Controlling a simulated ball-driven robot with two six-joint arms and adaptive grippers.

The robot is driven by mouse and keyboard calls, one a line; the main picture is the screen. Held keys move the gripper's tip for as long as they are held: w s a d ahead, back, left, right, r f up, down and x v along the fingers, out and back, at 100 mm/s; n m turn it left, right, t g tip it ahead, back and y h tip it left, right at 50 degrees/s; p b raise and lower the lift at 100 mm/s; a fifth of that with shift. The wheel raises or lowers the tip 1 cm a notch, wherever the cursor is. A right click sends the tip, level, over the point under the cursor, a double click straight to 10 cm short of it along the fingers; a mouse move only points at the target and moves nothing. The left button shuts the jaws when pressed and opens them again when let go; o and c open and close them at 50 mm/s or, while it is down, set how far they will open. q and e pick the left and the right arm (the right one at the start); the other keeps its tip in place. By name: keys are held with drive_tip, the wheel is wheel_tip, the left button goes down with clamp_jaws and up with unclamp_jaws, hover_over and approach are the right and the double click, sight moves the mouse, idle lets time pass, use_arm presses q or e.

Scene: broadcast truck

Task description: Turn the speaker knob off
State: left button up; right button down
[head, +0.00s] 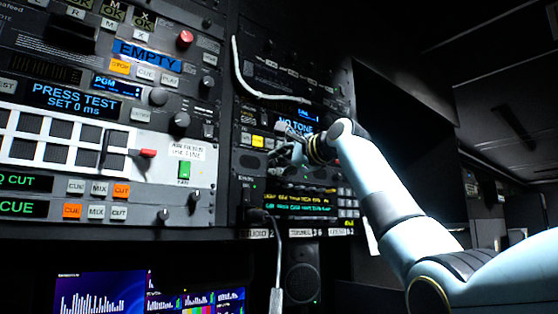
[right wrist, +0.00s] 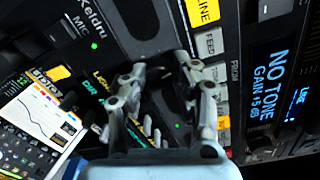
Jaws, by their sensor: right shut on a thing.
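My right gripper (head: 284,152) reaches the rack from the right and is at the panel just below the NO TONE display (head: 297,123). In the right wrist view its two grey fingers (right wrist: 165,75) are closed in against a dark panel section. They are shut on a small dark thing, which I take to be the speaker knob; the fingers and shadow hide it, so its pointer and setting cannot be read. The NO TONE GAIN display (right wrist: 278,85) is to the right in the wrist view. My left gripper is not in view.
Close by are a yellow LINE button (right wrist: 203,12), a FEED button (right wrist: 209,43) and a yellow-text display (head: 298,200) below the gripper. A white cable (head: 262,93) hangs above left, and another cable (head: 278,255) hangs below. A button panel (head: 70,140) fills the left.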

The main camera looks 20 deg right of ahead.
drive_tip(key=n+p, duration=0.1)
drive_tip(key=n, duration=1)
drive_tip(key=shift+n+h, duration=0.3)
drive_tip(key=n, duration=0.6)
drive_tip(key=shift+f, duration=0.2)
drive_tip(key=n+b, duration=0.1)
drive_tip(key=n, duration=0.4)
drive_tip(key=shift+f+n, duration=0.1)
drive_tip(key=shift+n, duration=0.3)
drive_tip(key=c, duration=1.3)
unclamp_jaws()
drive_tip(key=shift+o, duration=1.4)
drive_tip(key=shift+t, duration=0.3)
